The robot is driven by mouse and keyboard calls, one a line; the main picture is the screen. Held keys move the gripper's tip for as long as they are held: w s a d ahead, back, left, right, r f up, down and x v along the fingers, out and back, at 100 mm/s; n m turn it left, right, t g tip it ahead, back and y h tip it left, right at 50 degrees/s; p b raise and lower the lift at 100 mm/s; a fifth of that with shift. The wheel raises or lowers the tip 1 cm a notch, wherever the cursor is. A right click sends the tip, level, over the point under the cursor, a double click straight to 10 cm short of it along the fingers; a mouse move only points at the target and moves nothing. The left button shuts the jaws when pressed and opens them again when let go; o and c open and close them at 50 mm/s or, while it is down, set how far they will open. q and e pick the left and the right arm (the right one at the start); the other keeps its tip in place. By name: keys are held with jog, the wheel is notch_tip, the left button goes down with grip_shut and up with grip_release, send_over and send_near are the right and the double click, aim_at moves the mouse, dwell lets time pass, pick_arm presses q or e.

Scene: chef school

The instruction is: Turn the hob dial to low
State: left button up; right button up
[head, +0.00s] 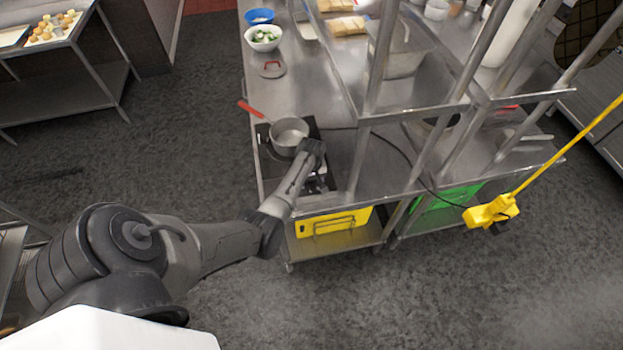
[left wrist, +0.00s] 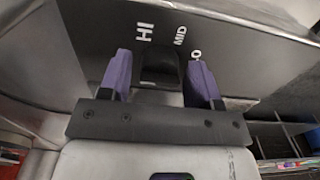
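The hob (head: 264,134) is a black unit at the near end of the steel counter, with a saucepan (head: 288,134) on it. My left gripper (head: 317,182) is at the side of the hob in the head view, partly hidden by its own wrist. In the left wrist view, the black dial (left wrist: 159,68) sits on a dark panel (left wrist: 85,40) lettered HI, MID and a partly hidden word ending in O. The purple fingers of my left gripper (left wrist: 161,78) stand apart on either side of the dial, with gaps showing. The dial's pointer cannot be made out. My right gripper is out of view.
The saucepan's red handle (head: 250,109) sticks out over the counter's left edge. A pot lid (head: 272,69) and bowls (head: 263,38) lie farther back. Steel shelf posts (head: 362,150) rise right of the hob. A yellow plug block (head: 491,212) hangs at the right.

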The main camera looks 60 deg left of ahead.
pick_arm(q)
jog(key=c, duration=0.7)
jog(key=shift+c, duration=0.2)
